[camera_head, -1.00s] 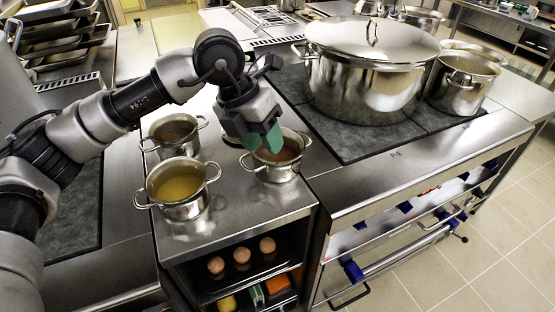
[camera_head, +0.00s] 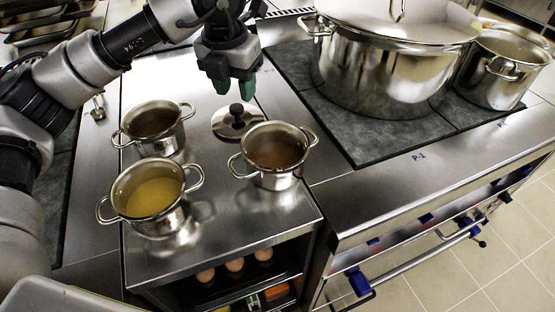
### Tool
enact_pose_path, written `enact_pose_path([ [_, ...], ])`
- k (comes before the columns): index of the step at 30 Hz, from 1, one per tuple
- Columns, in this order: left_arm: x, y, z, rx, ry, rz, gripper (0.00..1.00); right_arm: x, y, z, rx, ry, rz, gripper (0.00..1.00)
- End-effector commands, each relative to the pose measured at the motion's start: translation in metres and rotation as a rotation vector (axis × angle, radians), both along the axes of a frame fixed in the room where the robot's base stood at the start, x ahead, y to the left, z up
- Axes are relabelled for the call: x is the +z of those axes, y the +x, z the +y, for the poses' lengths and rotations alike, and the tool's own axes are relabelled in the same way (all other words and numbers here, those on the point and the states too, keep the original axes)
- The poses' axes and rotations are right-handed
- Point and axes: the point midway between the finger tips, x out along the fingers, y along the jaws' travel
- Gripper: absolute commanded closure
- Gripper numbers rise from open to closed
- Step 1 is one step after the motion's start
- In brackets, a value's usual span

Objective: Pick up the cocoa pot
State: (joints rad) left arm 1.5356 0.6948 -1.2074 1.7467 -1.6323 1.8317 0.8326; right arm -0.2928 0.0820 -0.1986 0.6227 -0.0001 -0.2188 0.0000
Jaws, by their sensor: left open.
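Three small two-handled steel pots stand on the steel counter. The right pot (camera_head: 274,175) holds a reddish-brown liquid, and the back left pot (camera_head: 153,135) holds a darker brown one. I cannot tell for sure which is the cocoa pot. The front left pot (camera_head: 153,212) holds a yellow liquid. My left gripper (camera_head: 231,88) has green fingertips pointing down; it is open and empty. It hangs above the counter, behind the right pot and touching no pot. My right gripper is not in view.
A small lid (camera_head: 228,124) with a black knob lies behind the right pot. A large lidded stockpot (camera_head: 375,75) and another steel pot (camera_head: 497,80) stand on the dark hob (camera_head: 350,140). Eggs (camera_head: 235,265) sit on a shelf below the counter.

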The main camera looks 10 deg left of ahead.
Motion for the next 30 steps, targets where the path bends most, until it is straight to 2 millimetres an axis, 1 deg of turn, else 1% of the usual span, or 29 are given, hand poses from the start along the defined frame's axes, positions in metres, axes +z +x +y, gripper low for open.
enact_pose_path([
  [1,-0.013,0.0,0.0,0.0,0.0,0.0,0.58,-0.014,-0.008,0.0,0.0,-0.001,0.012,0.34],
  [3,-0.021,0.0,0.0,-0.001,-0.001,0.0,0.58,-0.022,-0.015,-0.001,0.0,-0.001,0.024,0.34],
  [5,-0.029,0.0,0.0,-0.001,-0.001,0.0,0.58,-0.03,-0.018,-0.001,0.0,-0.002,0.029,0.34],
  [8,-0.041,0.0,0.0,-0.001,-0.001,0.0,0.58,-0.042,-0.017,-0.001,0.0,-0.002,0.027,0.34],
  [12,-0.053,0.0,0.0,-0.001,-0.001,0.0,0.58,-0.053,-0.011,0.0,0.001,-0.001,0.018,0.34],
  [14,-0.056,0.0,0.0,-0.001,-0.001,0.0,0.58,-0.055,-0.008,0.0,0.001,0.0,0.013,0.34],
  [17,-0.066,0.001,-0.001,-0.001,0.0,0.003,0.58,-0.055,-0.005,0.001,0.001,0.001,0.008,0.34],
  [21,-0.088,0.004,-0.001,-0.001,0.0,0.004,0.58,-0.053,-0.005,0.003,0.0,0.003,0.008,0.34],
  [24,-0.101,0.006,-0.002,0.0,-0.001,0.002,0.58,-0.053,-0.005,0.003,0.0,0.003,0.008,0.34],
  [30,-0.115,0.008,-0.003,-0.001,0.0,0.002,0.58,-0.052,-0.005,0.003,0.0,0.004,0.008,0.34],
])
